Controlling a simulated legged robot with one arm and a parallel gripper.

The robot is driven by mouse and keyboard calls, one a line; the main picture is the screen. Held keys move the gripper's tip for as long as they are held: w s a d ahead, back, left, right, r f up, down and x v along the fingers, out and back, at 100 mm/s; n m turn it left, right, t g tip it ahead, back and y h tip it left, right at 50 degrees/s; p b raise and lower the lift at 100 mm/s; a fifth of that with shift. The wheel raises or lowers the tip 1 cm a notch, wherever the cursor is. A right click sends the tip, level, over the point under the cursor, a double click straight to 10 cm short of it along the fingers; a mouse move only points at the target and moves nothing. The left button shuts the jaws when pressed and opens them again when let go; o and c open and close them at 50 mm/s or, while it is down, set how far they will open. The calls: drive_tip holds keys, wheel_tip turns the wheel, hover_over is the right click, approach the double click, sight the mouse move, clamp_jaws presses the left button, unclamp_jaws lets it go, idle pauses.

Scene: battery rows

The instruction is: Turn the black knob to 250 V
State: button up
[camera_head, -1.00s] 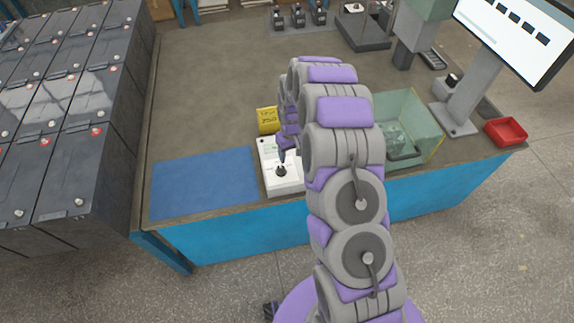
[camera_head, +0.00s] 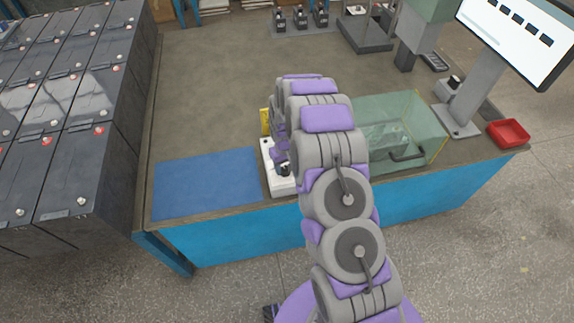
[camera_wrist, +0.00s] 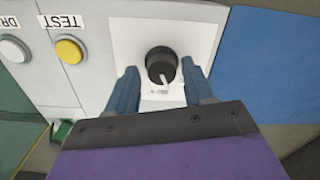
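The black knob (camera_wrist: 161,65) sits on a white panel (camera_wrist: 206,38) and has a white pointer line that points toward the bottom of the wrist view. My gripper (camera_wrist: 160,76) is open, with one blue finger on each side of the knob. The fingers look apart from the knob, with small gaps at both sides. In the head view the white box (camera_head: 277,184) stands at the bench's front edge, and my arm covers much of it. The dial's voltage markings are too small to read.
In the wrist view, a yellow button (camera_wrist: 70,50) under a TEST label and a white button (camera_wrist: 14,48) lie left of the knob. In the head view, a blue mat (camera_head: 205,182) lies left of the box. A clear case (camera_head: 425,125) stands to the right.

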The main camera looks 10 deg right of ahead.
drive_tip(key=shift+a, duration=0.75)
drive_tip(key=shift+c, duration=1.4)
drive_tip(key=shift+d, duration=0.85)
drive_tip(key=c, duration=0.5)
drive_tip(key=shift+c, duration=0.2)
drive_tip(key=shift+a, duration=0.3)
drive_tip(key=shift+d, duration=0.15)
drive_tip(key=o, duration=1)
